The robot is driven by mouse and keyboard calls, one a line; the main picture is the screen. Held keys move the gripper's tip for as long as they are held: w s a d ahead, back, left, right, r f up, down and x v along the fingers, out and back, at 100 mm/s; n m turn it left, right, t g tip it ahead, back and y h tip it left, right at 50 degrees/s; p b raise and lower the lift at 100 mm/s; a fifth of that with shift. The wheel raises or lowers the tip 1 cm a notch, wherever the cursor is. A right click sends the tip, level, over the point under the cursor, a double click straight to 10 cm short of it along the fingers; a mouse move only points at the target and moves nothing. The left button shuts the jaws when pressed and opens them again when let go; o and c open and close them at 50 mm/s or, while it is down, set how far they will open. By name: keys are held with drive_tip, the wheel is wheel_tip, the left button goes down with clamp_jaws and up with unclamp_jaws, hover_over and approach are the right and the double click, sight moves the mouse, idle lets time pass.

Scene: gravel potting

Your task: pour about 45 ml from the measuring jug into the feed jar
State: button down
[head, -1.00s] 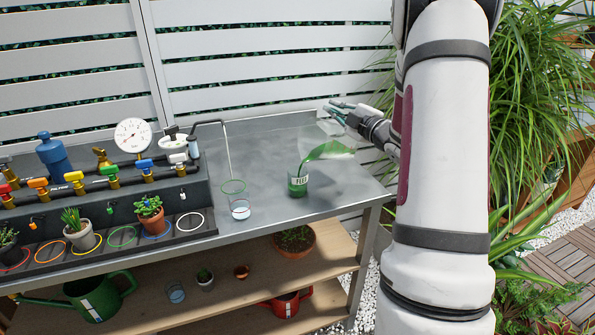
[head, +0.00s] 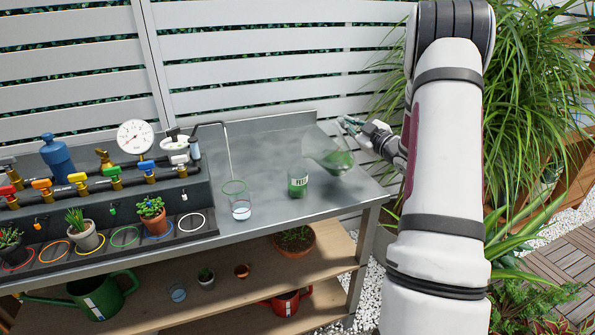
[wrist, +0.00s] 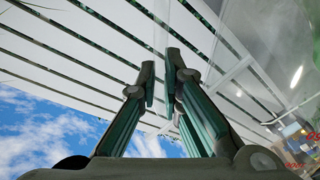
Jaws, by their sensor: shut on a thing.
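The measuring jug (head: 340,160) is clear and holds green liquid. It hangs above the right part of the metal bench, tilted to the left, and no stream shows from it. My gripper (head: 350,124) is shut on the jug at its upper right side. In the wrist view, my gripper's fingertips (wrist: 164,80) are close together, and the grip itself is hard to see. The feed jar (head: 298,183) stands upright on the bench, left of and below the jug. It is clear, with a white label and green liquid inside.
A rack of coloured valves (head: 115,180) and small pots fills the bench's left. The bench top (head: 270,150) behind the jar is clear. A slatted fence (head: 270,75) stands behind.

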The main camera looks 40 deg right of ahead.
drive_tip(key=shift+d+f+m, duration=0.25)
drive_tip(key=shift+d+m, duration=0.05)
drive_tip(key=shift+d, duration=0.15)
drive_tip(key=shift+d, duration=0.1)
idle(1.5)
drive_tip(key=shift+d+f+m+p, duration=0.2)
drive_tip(key=shift+d+m+p, duration=0.15)
drive_tip(key=shift+d+m, duration=0.1)
drive_tip(key=d+f+m+p, duration=0.1)
drive_tip(key=d+f+m, duration=0.4)
drive_tip(key=f+m, duration=0.1)
drive_tip(key=shift+s+d+p, duration=0.15)
drive_tip(key=shift+d+p, duration=0.1)
drive_tip(key=shift+p, duration=0.1)
idle(1.8)
